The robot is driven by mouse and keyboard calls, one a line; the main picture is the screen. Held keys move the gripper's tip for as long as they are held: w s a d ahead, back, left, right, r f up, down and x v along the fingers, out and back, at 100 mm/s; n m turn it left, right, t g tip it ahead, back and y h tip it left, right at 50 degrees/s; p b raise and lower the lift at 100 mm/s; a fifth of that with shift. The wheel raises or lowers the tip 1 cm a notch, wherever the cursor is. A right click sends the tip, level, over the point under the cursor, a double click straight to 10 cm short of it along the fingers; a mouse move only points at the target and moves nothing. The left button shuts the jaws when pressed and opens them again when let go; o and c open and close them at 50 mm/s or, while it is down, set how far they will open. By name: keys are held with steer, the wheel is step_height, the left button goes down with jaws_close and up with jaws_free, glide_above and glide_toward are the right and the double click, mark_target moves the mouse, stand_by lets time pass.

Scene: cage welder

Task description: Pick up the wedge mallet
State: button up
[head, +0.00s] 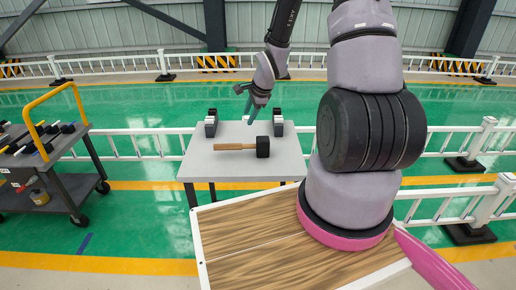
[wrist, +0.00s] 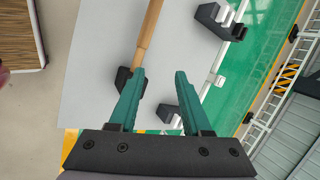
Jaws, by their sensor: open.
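The wedge mallet lies on a grey table (head: 220,170), with its wooden handle (head: 234,146) pointing left and its black head (head: 263,147) at the right. My gripper (head: 265,108) is above the table, over its far part, with teal fingers apart and nothing between them. In the wrist view my open gripper (wrist: 160,72) shows the mallet's handle (wrist: 148,30) running up the picture beyond the left fingertip. The black head (wrist: 124,79) is partly hidden behind that left finger. The mallet appears apart from the fingers.
Two black-and-white blocks stand on the table's far part, left (head: 211,124) and right (head: 278,122). A cart (head: 60,190) with a yellow handle and several tools stands left. White railings (head: 140,145) run behind the table. A wood-topped surface (head: 260,250) is in front.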

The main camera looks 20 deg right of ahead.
mark_target(234, 145)
steer(key=a+f+m, duration=0.1)
steer(key=f, duration=0.3)
steer(key=w+a+f+m, duration=0.1)
steer(key=f, duration=0.2)
steer(key=w+a+f+y, duration=0.1)
steer(key=f, duration=0.3)
steer(key=shift+w+a+f+m, duration=0.1)
steer(key=shift+a+f+m, duration=0.25)
steer(key=shift+a+m, duration=0.05)
steer(key=x, duration=0.5)
steer(key=shift+w+a+f, duration=0.15)
steer(key=shift+w+a, duration=0.1)
steer(key=shift+a, duration=0.25)
jaws_close()
